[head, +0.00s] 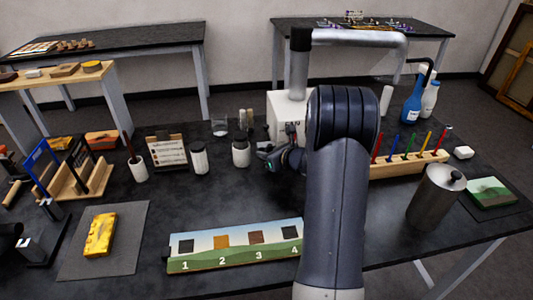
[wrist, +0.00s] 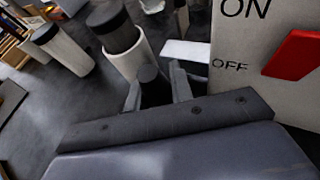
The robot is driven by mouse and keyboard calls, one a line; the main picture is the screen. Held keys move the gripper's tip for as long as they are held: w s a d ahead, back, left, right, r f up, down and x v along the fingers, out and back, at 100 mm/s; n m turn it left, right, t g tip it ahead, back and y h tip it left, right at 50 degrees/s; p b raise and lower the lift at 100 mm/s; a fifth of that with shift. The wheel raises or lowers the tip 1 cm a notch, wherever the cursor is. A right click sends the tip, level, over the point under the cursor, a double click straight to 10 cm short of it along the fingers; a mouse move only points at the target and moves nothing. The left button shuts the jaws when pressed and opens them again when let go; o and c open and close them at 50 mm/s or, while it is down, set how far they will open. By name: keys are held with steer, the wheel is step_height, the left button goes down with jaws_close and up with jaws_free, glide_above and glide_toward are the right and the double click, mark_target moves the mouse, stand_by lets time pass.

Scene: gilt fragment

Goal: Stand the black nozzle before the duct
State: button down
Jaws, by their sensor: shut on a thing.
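My gripper (head: 274,160) is low over the dark table, just in front of the white box and right of a white jar. In the wrist view its two fingers (wrist: 156,92) are shut on a dark, rounded piece (wrist: 151,76), which looks like the black nozzle. Most of this piece is hidden by the fingers and the gripper body, so I cannot tell whether it touches the table. The grey duct pipe (head: 299,75) rises from the white box (head: 286,107) and bends right to a clear hood (head: 395,66).
In the wrist view a white jar with a dark top (wrist: 125,48) stands close left of the fingers. The box's ON/OFF face with its red switch (wrist: 296,54) is close right. A numbered strip (head: 235,245) lies in front. A pen rack (head: 405,163) and metal canister (head: 433,198) stand right.

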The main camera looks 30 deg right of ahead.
steer(key=shift+f, duration=0.2)
steer(key=c, duration=1.5)
jaws_free()
steer(key=shift+r, duration=0.15)
steer(key=shift+r, duration=0.2)
steer(key=v, duration=1.2)
steer(key=shift+b, duration=0.4)
